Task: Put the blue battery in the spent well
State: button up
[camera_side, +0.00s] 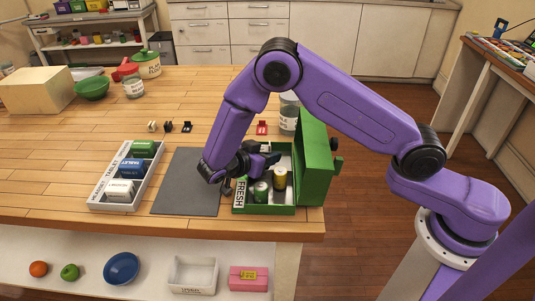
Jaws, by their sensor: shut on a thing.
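The green box (316,170) stands open near the table's right front edge, its lid raised on the right and FRESH written on its left strip. A green battery (261,192) and a yellow battery (280,178) stand upright in its wells. My gripper (266,161) is low over the back left part of the box, shut on what seems to be the blue battery. The arm's wrist and the small view mostly hide the grip, and I cannot tell whether the held thing touches the box. No marking for a spent well can be read.
Left of a dark grey mat (186,182) is a white tray (99,190) with green, blue and white boxes. Small clips and a red item (262,128) lie behind. A jar (289,112) stands close behind the green box. The table's left middle is clear.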

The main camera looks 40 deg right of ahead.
aim_at(250, 180)
jog(key=shift+s+d+f, duration=0.1)
jog(key=shift+s+f, duration=0.05)
jog(key=shift+f, duration=0.7)
jog(key=o, duration=1.2)
jog(key=v, duration=0.8)
jog(key=shift+d+r, duration=0.2)
jog(key=shift+r, duration=0.15)
jog(key=shift+a+r, duration=0.45)
jog(key=shift+r, duration=0.05)
